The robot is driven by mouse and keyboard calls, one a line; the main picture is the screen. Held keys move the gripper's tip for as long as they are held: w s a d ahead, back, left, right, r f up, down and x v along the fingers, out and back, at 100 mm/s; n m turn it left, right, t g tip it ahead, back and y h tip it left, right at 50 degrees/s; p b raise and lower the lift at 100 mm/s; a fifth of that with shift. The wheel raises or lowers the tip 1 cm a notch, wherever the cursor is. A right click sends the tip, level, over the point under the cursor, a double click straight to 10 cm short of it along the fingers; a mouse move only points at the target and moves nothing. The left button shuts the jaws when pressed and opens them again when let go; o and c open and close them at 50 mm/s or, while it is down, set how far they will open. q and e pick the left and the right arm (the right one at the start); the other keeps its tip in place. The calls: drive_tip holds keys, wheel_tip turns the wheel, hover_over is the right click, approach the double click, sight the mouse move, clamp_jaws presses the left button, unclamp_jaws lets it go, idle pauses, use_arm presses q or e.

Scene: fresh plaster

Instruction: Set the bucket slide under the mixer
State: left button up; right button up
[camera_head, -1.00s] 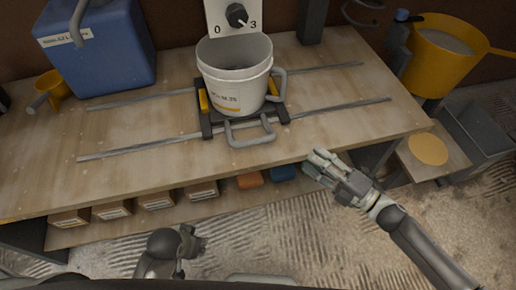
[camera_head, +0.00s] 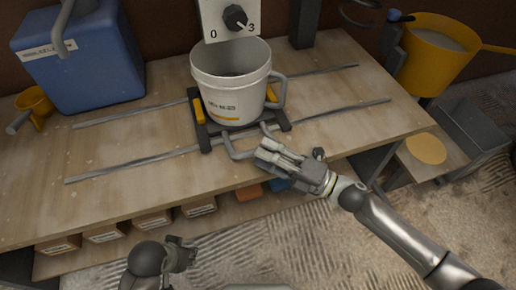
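The bucket slide (camera_head: 203,138), a dark cradle with yellow side pieces and a grey front handle (camera_head: 236,154), sits across two metal rails on the workbench. A white bucket (camera_head: 232,92) with a side handle stands upright on it. The mixer's dial panel (camera_head: 228,20), marked 0 and 3, shows above and behind the bucket; the rest of the mixer is cut off. My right gripper (camera_head: 285,158) is at the right end of the slide's front handle, fingers apart from the thumb; contact is unclear. My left gripper (camera_head: 183,254) is low in front of the bench, its fingers unclear.
The rails (camera_head: 330,112) run left and right of the slide, clear of objects. A blue container (camera_head: 85,65) and yellow scoop (camera_head: 35,102) stand at left. Boxes (camera_head: 105,232) line the shelf under the bench's front edge.

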drive_tip(key=shift+x, duration=1.25)
clamp_jaws()
